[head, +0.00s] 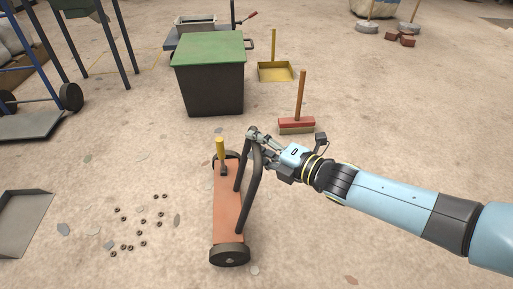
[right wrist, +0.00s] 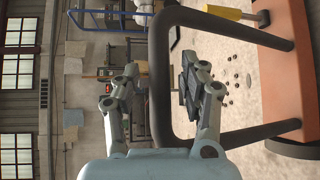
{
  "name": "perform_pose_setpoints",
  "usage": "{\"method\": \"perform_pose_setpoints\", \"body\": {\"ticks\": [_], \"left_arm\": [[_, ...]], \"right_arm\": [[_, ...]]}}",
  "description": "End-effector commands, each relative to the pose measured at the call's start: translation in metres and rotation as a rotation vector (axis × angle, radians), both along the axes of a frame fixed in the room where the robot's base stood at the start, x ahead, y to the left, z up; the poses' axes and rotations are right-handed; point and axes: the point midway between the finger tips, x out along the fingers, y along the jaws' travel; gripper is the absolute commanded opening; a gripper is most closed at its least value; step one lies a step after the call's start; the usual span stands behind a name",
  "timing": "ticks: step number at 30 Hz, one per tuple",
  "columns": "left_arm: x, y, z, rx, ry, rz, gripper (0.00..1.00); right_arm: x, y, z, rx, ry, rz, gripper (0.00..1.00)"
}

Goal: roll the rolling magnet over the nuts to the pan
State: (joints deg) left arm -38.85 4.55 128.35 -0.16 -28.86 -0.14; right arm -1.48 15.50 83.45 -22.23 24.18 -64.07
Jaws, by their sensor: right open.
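The rolling magnet (head: 228,208) is an orange bar on dark wheels, with a yellow-topped lever and a dark looped handle (head: 257,175). Several small nuts (head: 143,243) lie scattered on the floor to its left. The grey pan (head: 22,222) lies further left, cut off by the picture edge. My right gripper (head: 255,138) is at the top of the handle. In the right wrist view, the handle's crossbar (right wrist: 158,80) runs between the two spread fingers, and the jaws are open. My left gripper is not in view.
A dark bin with a green lid (head: 209,50) stands behind the magnet. A red-headed broom (head: 297,123) and a yellow dustpan (head: 275,73) are at the back right. A blue-framed cart (head: 35,122) stands at the left. Floor between magnet and pan holds only nuts and flat flakes.

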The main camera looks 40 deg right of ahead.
Motion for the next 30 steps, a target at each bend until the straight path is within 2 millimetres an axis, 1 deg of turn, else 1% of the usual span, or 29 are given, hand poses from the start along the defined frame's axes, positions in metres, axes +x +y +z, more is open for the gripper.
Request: {"method": "perform_pose_setpoints", "body": {"ticks": [3,11,21,30], "left_arm": [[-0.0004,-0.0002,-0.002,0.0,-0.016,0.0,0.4],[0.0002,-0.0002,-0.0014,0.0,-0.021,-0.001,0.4],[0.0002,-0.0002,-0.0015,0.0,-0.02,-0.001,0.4],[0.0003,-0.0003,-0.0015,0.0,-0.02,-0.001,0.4]], "right_arm": [[0.004,0.001,-0.001,0.0,0.001,0.0,0.44],[0.0047,0.001,-0.0005,0.0,0.001,0.0,0.44],[0.0045,0.0009,-0.0004,-0.001,0.0,0.0,0.0],[0.0046,0.001,0.0,-0.001,-0.001,0.0,0.0]]}}
